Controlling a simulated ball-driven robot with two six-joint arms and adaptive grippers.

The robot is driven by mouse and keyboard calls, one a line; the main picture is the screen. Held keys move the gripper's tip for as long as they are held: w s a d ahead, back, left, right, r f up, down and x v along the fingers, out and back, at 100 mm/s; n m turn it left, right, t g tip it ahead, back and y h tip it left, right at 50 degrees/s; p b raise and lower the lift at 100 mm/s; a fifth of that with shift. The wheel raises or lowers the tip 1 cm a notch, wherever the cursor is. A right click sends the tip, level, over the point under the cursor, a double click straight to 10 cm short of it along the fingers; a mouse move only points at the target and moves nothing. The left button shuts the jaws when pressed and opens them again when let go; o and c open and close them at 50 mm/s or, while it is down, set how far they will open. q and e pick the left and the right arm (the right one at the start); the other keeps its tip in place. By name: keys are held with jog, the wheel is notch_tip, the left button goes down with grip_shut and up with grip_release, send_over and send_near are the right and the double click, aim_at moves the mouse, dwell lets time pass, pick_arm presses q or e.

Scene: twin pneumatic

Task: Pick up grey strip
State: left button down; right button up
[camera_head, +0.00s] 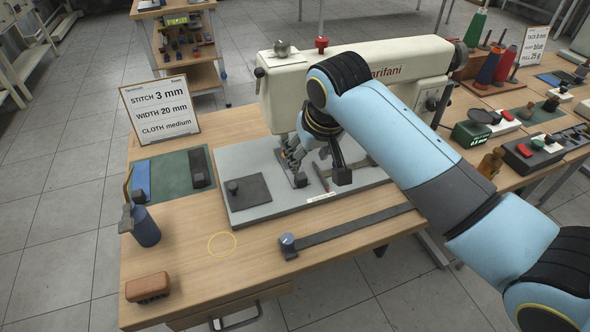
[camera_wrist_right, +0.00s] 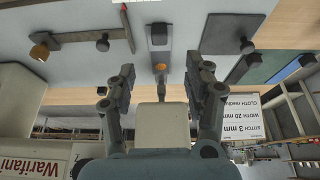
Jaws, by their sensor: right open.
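A dark grey strip (camera_head: 201,170) lies on the right part of a green mat (camera_head: 173,180), with a small block-like grip on it. A blue strip (camera_head: 141,180) lies at the mat's left side. My right gripper (camera_head: 293,152) is by the sewing machine's needle area, above the grey bed plate and well to the right of the grey strip. In the right wrist view, its two fingers (camera_wrist_right: 160,78) are spread apart with nothing held between them. The green mat (camera_wrist_right: 272,66) shows at that view's right side. My left gripper is not in view.
The sewing machine (camera_head: 380,65) stands just behind my right gripper. A sign (camera_head: 160,108) stands behind the mat. A blue bottle (camera_head: 145,226), a brown block (camera_head: 148,288) and a long dark bar (camera_head: 345,229) are nearer the front. The table's front middle is mostly clear.

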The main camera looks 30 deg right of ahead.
aim_at(300, 174)
jog(key=x, duration=1)
jog(key=shift+w+d+f+b, duration=0.1)
jog(key=shift+w+f+b, duration=0.2)
jog(key=shift+w+b, duration=0.1)
jog(key=shift+s, duration=0.1)
jog(key=shift+c, duration=0.3)
jog(key=c, duration=1)
jog(key=shift+o, duration=0.2)
jog(key=shift+r, duration=0.2)
